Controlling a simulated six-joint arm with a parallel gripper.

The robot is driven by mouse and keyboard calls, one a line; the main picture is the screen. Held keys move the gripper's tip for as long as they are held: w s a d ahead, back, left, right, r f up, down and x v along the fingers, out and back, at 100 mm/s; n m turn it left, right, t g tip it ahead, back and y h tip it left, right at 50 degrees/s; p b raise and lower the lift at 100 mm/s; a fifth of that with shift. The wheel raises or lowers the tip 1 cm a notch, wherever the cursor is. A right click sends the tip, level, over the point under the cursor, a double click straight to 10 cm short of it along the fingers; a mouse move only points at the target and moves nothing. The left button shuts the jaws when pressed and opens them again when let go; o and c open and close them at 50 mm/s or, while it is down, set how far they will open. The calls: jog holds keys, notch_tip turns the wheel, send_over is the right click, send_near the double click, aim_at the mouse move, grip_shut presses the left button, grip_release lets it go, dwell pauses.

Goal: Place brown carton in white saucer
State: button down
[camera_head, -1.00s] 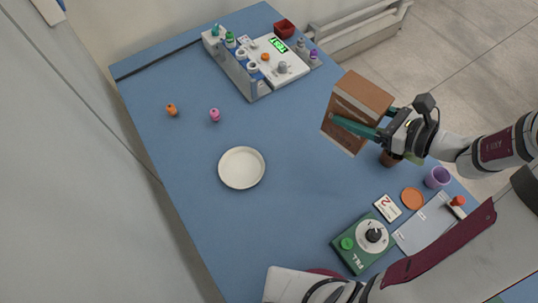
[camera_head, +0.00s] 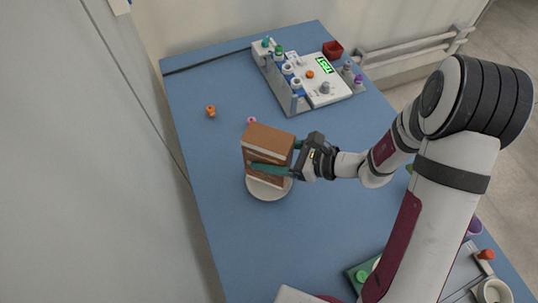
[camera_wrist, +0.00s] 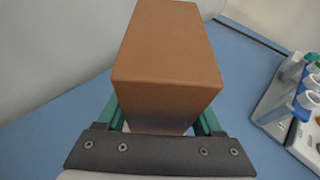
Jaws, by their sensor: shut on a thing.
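The brown carton (camera_head: 266,146) is upright and covers the back part of the white saucer (camera_head: 268,191) in the head view. I cannot tell whether its bottom touches the saucer. My gripper (camera_head: 272,158) is shut on the carton, with one green finger across its near side. In the wrist view the carton (camera_wrist: 168,60) fills the middle, between the green fingers of my gripper (camera_wrist: 160,120). Only the saucer's front rim and part of its inside show in the head view.
A rack with several tubes and a white scale (camera_head: 323,88) stand at the back, with a red bin (camera_head: 333,49) behind. A pink one (camera_head: 251,120) is just behind the carton. The blue table is clear in front of the saucer.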

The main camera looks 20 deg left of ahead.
jog(key=shift+f, duration=0.65)
jog(key=shift+f, duration=0.1)
jog(key=shift+f, duration=0.4)
grip_release()
